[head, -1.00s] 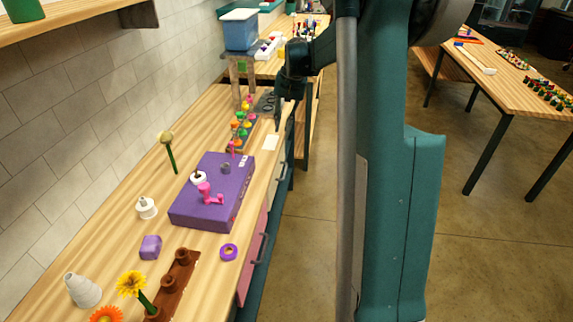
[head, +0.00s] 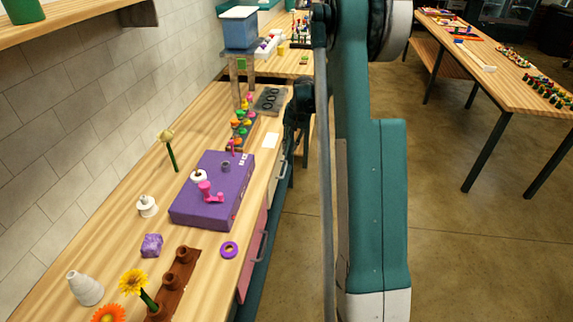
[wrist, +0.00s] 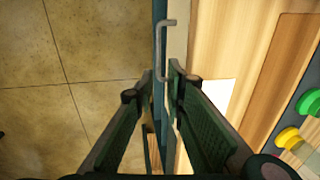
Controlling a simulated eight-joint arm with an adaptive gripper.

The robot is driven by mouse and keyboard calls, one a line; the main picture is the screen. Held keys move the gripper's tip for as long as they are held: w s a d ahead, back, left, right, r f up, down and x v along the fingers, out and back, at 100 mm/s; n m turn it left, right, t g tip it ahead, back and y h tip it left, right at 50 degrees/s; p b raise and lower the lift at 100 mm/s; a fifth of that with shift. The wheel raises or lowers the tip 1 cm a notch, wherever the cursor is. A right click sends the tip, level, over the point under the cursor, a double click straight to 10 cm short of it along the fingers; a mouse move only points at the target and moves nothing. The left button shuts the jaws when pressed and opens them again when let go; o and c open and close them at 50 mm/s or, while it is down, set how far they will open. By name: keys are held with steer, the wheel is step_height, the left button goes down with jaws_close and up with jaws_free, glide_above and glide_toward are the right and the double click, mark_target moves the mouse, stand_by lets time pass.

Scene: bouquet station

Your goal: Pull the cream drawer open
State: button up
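The cream drawer (head: 278,173) is in the front of the wooden counter, beyond the pink drawer; it looks shut. In the wrist view its pale top edge (wrist: 178,35) runs alongside the counter, with a grey bar handle (wrist: 163,50) on its front. My gripper (wrist: 161,82) is open and points down at the counter's front edge. Its fingertips are on either side of the handle's near end, as seen from above; I cannot tell whether they touch it. In the head view my gripper (head: 295,143) is dark and small beside the drawer, partly hiding it.
The pink drawer (head: 252,262) with its handle (head: 263,246) is nearer. A white card (head: 271,140) lies on the counter near the edge. A purple box (head: 212,190) and a rack of coloured pieces (head: 240,128) stand on top. The floor (head: 300,260) in front is clear.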

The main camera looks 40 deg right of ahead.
steer(key=shift+f, duration=0.9)
steer(key=shift+w+a+f+b, duration=0.15)
steer(key=shift+w+f+b, duration=0.05)
steer(key=shift+f, duration=1.05)
steer(key=shift+w+a+f+b, duration=0.15)
steer(key=shift+a+f, duration=0.05)
steer(key=shift+f, duration=1.1)
steer(key=shift+w+a+f+b, duration=0.15)
steer(key=shift+w+f+b, duration=0.05)
steer(key=shift+f, duration=1.05)
jaws_close()
steer(key=shift+s, duration=0.1)
steer(key=s+d+b, duration=0.2)
steer(key=s+d, duration=1.5)
steer(key=shift+s+d, duration=0.3)
steer(key=shift+d, duration=0.05)
